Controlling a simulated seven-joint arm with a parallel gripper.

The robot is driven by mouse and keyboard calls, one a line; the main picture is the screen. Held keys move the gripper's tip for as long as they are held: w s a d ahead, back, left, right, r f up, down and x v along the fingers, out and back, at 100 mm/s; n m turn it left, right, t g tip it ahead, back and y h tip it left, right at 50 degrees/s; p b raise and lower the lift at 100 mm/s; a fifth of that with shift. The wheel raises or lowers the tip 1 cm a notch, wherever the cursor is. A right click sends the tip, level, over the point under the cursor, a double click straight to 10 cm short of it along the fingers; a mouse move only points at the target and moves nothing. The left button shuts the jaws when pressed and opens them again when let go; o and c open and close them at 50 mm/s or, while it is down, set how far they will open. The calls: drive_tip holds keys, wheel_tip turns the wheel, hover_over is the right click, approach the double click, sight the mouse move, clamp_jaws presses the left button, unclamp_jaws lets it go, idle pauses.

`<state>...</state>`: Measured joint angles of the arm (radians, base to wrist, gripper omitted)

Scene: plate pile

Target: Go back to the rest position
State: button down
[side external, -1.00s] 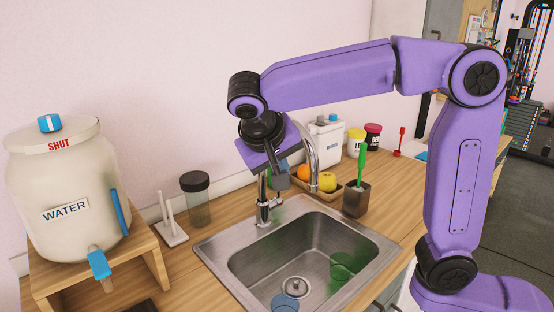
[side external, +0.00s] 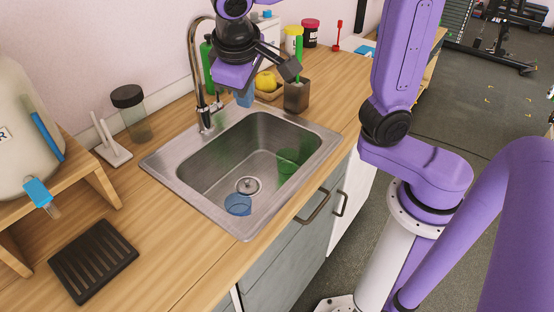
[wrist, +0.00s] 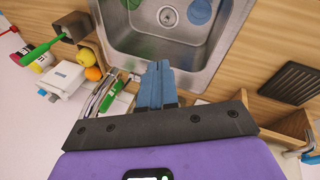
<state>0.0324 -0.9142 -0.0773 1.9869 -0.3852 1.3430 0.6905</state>
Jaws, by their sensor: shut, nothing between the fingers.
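My gripper (side external: 245,98) is shut and empty, held above the counter behind the sink's back edge. In the wrist view its blue fingers (wrist: 155,85) are together with nothing between them, reaching toward the sink's edge.
The tap (side external: 195,75) rises behind the sink, left of my gripper. A brush holder (side external: 297,97) and a fruit tray stand near my gripper. A lidded jar (side external: 137,125), a black slotted rack (side external: 92,260) and the water dispenser's wooden stand (side external: 100,185) are to the left.

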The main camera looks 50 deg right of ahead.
drive_tip(key=s+d+f+n+g+y, duration=0.1)
drive_tip(key=s+d+f+n, duration=0.3)
drive_tip(key=s, duration=0.5)
drive_tip(key=s+d+f+n+g+y, duration=0.1)
drive_tip(key=s+d+f+n+y, duration=0.2)
drive_tip(key=s, duration=0.6)
wheel_tip(320, 180, down, 2)
drive_tip(key=shift+s+d+f+n, duration=0.2)
drive_tip(key=shift+s+d+n, duration=0.05)
drive_tip(key=shift+d+n, duration=0.8)
drive_tip(key=shift+a, duration=0.1)
